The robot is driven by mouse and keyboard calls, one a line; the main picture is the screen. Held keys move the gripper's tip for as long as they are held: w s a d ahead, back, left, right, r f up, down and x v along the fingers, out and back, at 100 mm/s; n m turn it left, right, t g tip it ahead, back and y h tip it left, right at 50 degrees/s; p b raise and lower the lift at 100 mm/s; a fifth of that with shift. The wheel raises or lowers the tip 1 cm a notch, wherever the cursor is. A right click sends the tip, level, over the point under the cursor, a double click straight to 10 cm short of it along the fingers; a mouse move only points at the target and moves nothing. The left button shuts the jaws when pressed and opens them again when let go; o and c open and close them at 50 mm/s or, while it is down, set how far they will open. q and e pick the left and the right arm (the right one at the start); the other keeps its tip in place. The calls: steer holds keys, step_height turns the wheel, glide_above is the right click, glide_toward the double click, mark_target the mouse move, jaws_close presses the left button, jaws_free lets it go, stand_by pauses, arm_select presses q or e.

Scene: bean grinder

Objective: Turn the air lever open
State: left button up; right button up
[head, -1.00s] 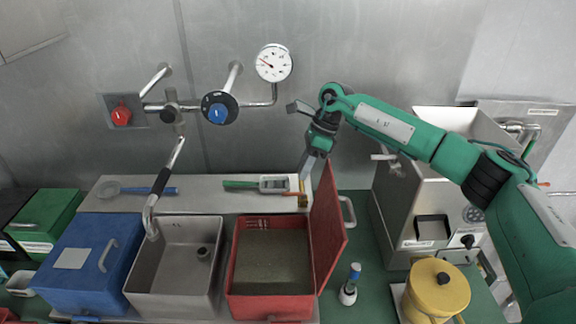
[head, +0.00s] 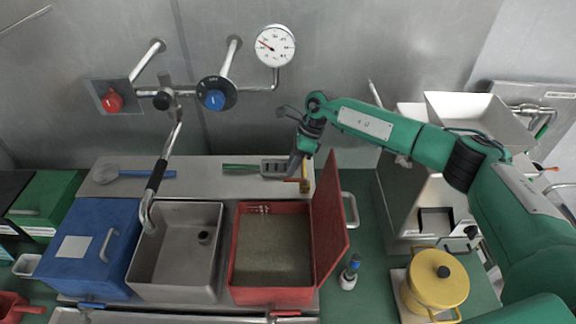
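I cannot tell for certain which part is the air lever. Wall fittings include a blue knob on a black dial (head: 214,98), a red knob (head: 113,102) on a plate, and a black valve knob (head: 163,99) on the pipe. A bent metal spout with a black grip (head: 157,176) hangs below it. A round white gauge (head: 275,45) sits above right. My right gripper (head: 302,172) points down just behind the red box, close to a small brass-coloured piece (head: 300,187), apart from the wall fittings. Its finger opening is too small to read. My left gripper is out of view.
Below stand a blue box (head: 82,245), a grey sink-like basin (head: 175,270) and a red box (head: 270,295) with its lid (head: 329,220) upright beside my gripper. A grey shelf (head: 205,172) holds small tools. A yellow pot (head: 438,282) stands right.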

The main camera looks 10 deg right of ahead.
mark_target(292, 180)
steer(key=shift+p+x, duration=0.55)
steer(key=shift+x, duration=1.4)
steer(key=shift+s, duration=0.1)
jaws_close()
